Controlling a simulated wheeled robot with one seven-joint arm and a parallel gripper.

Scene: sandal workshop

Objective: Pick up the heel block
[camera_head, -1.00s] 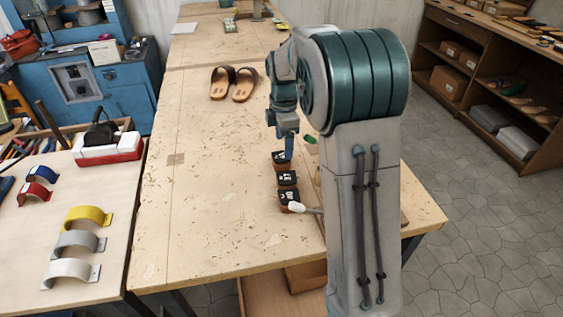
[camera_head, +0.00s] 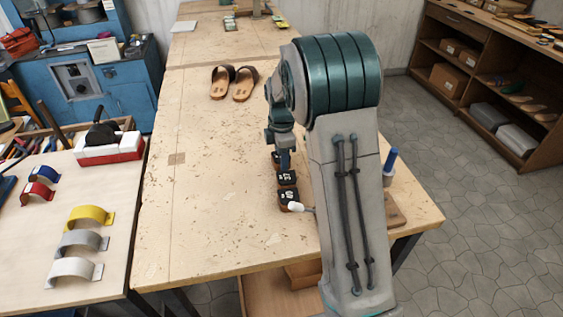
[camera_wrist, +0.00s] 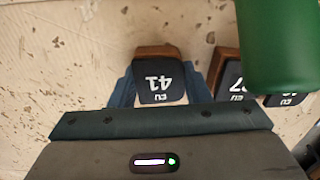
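In the head view my gripper (camera_head: 284,160) is low at the far end of the row, partly hiding the far block (camera_head: 276,157). The middle block (camera_head: 287,177) and near block (camera_head: 289,195) show beside my arm.
The green cylinder (camera_wrist: 278,45) stands close to the camera in the wrist view. A white-tipped tool (camera_head: 300,207) is by the near block. A blue-handled item (camera_head: 390,163) stands right of my arm. Sandals (camera_head: 233,82) lie farther back. The workbench's left part (camera_head: 200,210) is mostly clear.

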